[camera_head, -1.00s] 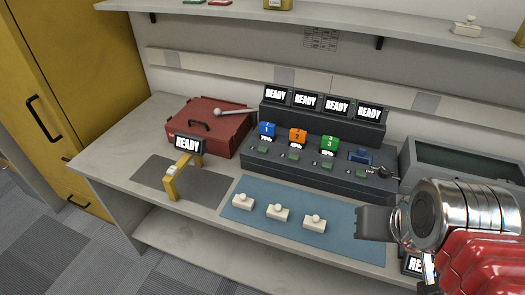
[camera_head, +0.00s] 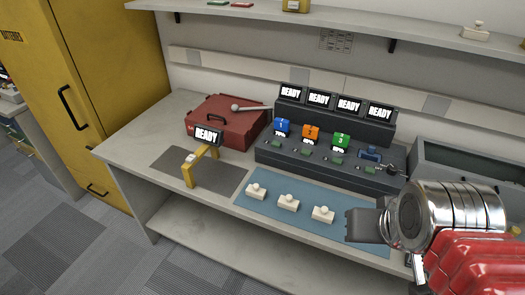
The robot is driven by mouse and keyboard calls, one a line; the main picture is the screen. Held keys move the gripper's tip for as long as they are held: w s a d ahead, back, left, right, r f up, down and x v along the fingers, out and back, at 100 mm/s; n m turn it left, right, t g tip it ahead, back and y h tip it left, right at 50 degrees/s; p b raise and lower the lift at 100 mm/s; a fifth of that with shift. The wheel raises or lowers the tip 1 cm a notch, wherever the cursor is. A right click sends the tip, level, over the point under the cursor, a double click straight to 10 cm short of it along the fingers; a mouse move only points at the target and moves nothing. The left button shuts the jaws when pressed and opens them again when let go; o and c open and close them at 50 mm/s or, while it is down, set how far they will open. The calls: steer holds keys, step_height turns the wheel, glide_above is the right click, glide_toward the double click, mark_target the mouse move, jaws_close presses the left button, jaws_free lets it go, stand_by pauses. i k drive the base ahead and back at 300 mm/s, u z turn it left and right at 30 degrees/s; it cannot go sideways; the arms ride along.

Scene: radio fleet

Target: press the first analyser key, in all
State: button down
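A dark grey console (camera_head: 330,160) stands on the bench, with a row of screens reading READY (camera_head: 348,105) along its back. Blue block 1 (camera_head: 282,127), orange block 2 (camera_head: 310,135) and green block 3 (camera_head: 341,141) stand on it. Small green keys, the leftmost one (camera_head: 276,144) under block 1, lie along its front. A yellow stand (camera_head: 189,173) to the left carries another READY screen (camera_head: 206,136). Which one is the analyser is not labelled legibly. My gripper (camera_head: 352,226) is in front of the console at the right, apart from the keys; its finger gap is hidden.
Three white knobbed pieces (camera_head: 288,203) sit on a blue mat (camera_head: 262,181) before the console. A red case (camera_head: 225,115) lies at the back left. A grey box (camera_head: 465,160) stands right of the console. A shelf (camera_head: 380,28) runs above. Floor is clear at the left.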

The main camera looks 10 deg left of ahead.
mark_target(275, 143)
steer(key=u, duration=0.4)
steer(key=k, duration=0.5)
steer(key=u, duration=0.85)
steer(key=k, duration=0.75)
steer(key=u, duration=0.85)
steer(key=i, duration=1.95)
steer(key=z, duration=0.75)
steer(key=i, duration=0.55)
steer(key=z, duration=0.65)
steer(key=i, duration=0.45)
steer(key=z, duration=0.35)
